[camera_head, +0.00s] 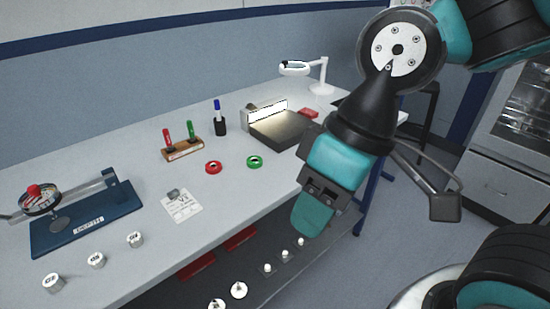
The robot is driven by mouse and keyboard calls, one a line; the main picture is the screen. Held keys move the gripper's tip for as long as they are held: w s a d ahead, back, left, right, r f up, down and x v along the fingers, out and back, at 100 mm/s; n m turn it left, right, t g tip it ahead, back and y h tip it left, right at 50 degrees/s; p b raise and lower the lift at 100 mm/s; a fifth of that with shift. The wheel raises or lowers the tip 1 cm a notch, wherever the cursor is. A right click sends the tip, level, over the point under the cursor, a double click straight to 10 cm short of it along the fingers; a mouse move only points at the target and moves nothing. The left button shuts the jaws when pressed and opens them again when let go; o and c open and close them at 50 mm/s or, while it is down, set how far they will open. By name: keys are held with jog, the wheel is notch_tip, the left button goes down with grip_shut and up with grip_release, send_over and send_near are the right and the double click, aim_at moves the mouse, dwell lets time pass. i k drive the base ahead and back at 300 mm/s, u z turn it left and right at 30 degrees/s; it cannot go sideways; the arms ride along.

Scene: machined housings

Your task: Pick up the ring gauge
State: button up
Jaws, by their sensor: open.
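Two small rings lie flat on the light grey bench: a red ring (213,167) near the middle and a green ring (254,162) to its right. Both look like ring gauges; I cannot tell which one is meant. My gripper (312,213) hangs in front of the bench's front edge, to the right of and nearer than both rings. It is open and points downward. It is apart from both rings, and nothing shows between its teal fingers, which largely overlap in this view.
A shelf lies below.

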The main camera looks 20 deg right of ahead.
aim_at(250, 163)
jog(key=u, duration=1.35)
jog(key=i, duration=0.9)
jog(key=z, duration=0.85)
